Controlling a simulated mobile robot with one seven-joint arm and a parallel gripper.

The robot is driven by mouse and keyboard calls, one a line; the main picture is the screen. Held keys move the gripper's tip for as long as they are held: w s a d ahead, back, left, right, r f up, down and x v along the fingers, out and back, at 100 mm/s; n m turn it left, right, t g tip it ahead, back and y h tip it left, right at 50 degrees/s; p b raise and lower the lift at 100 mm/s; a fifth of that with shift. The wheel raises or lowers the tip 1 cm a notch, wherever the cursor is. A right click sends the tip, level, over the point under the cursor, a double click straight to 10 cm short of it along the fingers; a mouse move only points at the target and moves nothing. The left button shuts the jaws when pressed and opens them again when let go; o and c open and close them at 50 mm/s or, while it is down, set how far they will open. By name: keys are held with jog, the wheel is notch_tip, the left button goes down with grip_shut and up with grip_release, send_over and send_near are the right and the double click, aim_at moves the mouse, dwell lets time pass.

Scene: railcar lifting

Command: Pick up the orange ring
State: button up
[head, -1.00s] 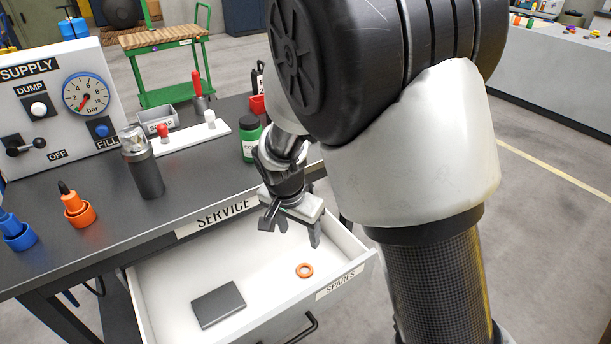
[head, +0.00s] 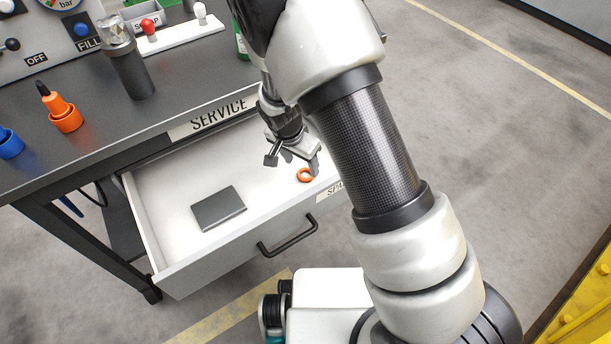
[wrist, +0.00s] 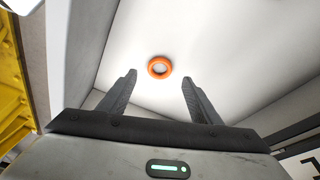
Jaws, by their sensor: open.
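The orange ring (head: 305,175) lies flat on the white floor of the open drawer (head: 165,247), near its right end. In the wrist view the orange ring (wrist: 159,67) shows whole, ahead of my fingertips and roughly centred between them. My gripper (head: 293,160) is over the right part of the drawer, close to the ring. In the wrist view my gripper (wrist: 158,78) is open, with nothing between its two dark fingers. In the head view one finger is close to the ring's upper edge; I cannot tell its height above the drawer floor.
A dark flat block (head: 219,208) lies in the drawer left of the ring. The drawer's walls and its front handle (head: 288,236) are close by. The bench top (head: 190,75) above holds a dark cylinder (head: 130,70) and an orange cup-based item (head: 62,110).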

aim_at(305, 173)
jog(key=b+x, duration=0.1)
jog(key=x, duration=0.4)
jog(key=shift+w+f+b, duration=0.1)
jog(key=shift+b, duration=0.2)
jog(key=shift+c, duration=0.4)
jog(key=c, duration=1)
